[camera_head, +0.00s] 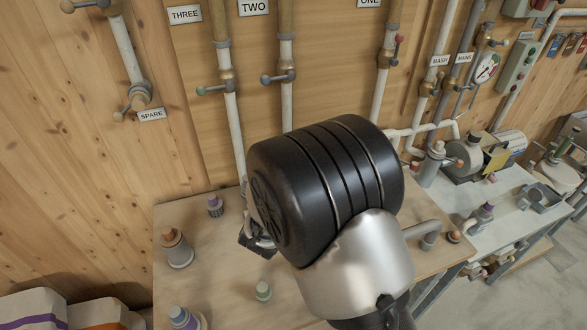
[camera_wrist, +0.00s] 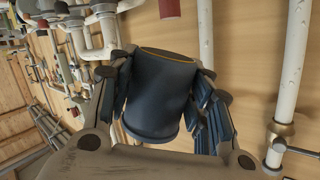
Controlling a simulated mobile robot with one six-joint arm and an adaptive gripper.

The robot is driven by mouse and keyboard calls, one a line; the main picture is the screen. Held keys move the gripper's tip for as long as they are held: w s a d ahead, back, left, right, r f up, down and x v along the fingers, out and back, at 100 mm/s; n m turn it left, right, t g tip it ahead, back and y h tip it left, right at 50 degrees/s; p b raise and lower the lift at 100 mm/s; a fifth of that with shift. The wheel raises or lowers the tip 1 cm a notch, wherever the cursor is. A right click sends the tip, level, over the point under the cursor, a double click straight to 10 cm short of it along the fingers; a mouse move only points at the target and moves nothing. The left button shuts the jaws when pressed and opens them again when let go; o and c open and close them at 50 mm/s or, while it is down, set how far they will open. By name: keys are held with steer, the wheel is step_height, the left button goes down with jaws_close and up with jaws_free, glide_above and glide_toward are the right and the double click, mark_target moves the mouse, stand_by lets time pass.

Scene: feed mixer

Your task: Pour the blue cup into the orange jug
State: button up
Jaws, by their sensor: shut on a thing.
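In the wrist view my gripper (camera_wrist: 164,66) is shut on a dark blue cup (camera_wrist: 158,100), with a finger on each side of its wall. The cup appears slightly tilted in that view, and its contents cannot be seen. In the head view my own arm covers most of the cup and gripper. Only a small dark part of the gripper (camera_head: 257,243) shows left of the arm, above the bench. I cannot make out an orange jug in either view. A grey fitting with an orange-brown top (camera_head: 175,248) stands on the bench's left side.
Pipes with valves (camera_head: 229,90) run down the wall behind. A pale side bench (camera_head: 510,190) holds machinery at right.

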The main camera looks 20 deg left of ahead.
steer(key=d+f+m+y+b, duration=0.1)
steer(key=d+m+y+b, duration=0.2)
steer(key=d+m+b, duration=0.3)
steer(key=shift+w+d+f+m+y+b, duration=0.15)
steer(key=shift+d+f+m+y+b, duration=0.15)
steer(key=shift+m+b, duration=0.6)
steer(key=m+b, duration=0.1)
steer(key=b, duration=0.1)
steer(key=m+b, duration=0.1)
steer(key=b, duration=0.2)
steer(key=shift+d+f+y, duration=0.2)
steer(key=shift+f+y, duration=0.1)
steer(key=shift+y, duration=0.1)
steer(key=r+n+p, duration=0.1)
steer(key=r+n+h+p, duration=0.1)
steer(key=p, duration=0.1)
steer(key=shift+a+p, duration=0.3)
stand_by(0.7)
